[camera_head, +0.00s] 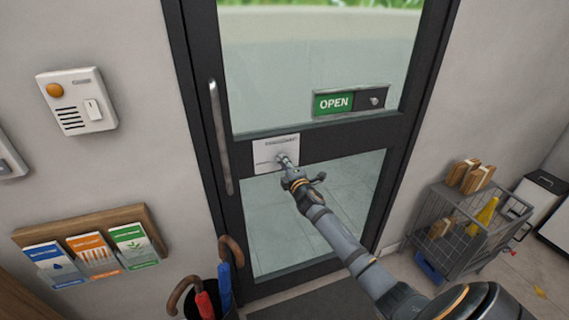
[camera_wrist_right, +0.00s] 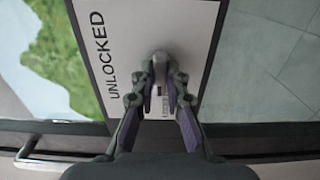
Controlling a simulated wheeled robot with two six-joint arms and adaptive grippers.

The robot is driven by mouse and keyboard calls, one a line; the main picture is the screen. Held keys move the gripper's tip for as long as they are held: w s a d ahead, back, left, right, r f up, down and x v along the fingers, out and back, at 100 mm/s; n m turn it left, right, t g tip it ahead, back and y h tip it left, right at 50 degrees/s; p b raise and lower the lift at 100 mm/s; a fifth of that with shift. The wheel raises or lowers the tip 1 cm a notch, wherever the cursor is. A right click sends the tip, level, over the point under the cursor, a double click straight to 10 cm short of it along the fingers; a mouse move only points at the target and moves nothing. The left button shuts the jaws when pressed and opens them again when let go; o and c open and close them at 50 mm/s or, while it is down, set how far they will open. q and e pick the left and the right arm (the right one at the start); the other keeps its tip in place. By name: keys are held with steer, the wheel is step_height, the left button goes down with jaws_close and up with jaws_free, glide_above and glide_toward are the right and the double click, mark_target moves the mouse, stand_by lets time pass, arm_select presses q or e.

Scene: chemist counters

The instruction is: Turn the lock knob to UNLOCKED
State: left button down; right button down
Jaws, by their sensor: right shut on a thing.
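A white lock plate (camera_head: 265,151) is fixed to the dark middle rail of the glass door. In the right wrist view the plate (camera_wrist_right: 120,22) carries the word UNLOCKED along its left side, running up the picture. Smaller lettering lower on the plate is mostly hidden by my fingers. The grey lock knob (camera_wrist_right: 159,60) stands out from the plate. My right gripper (camera_head: 287,165) is at the plate, and its fingers (camera_wrist_right: 160,82) are shut on the knob from both sides. I cannot tell which marking the knob points to. My left gripper is out of view.
The door has a vertical handle (camera_head: 220,138) on its left and a green OPEN sign (camera_head: 334,103) above the plate. An umbrella stand (camera_head: 206,312) is below left. A wire basket cart (camera_head: 455,235) stands right of the door. Leaflets (camera_head: 92,250) hang on the left wall.

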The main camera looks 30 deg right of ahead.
steer(key=shift+m+b, duration=4.7)
steer(key=shift+m, duration=4.4)
steer(key=c, duration=1.4)
jaws_free()
steer(key=shift+o, duration=0.2)
